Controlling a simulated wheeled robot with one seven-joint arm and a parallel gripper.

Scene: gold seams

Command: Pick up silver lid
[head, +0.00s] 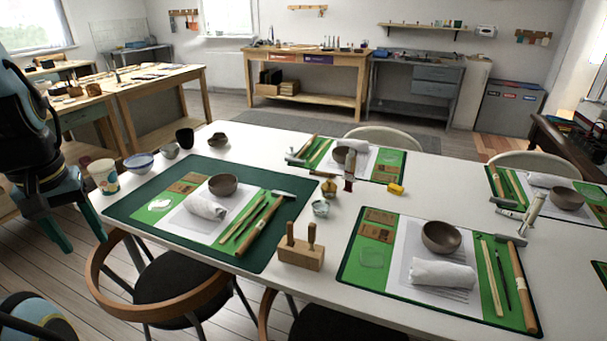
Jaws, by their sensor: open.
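I cannot make out a silver lid for certain. A small glass jar (320,208) with a pale, silvery top stands on the white table, right of the near left work mat; whether that top is a lid is too small to tell. My gripper (81,241) hangs at the left, in front of the table's left end, with its two teal fingers apart and nothing between them. It is far to the left of the jar and apart from it.
The white table (290,150) bears several work mats with bowls, cloths and tools. A wooden tool block (301,247) stands near its front edge. A patterned cup (104,175) and several bowls stand at its left end. Chairs (175,285) crowd the front.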

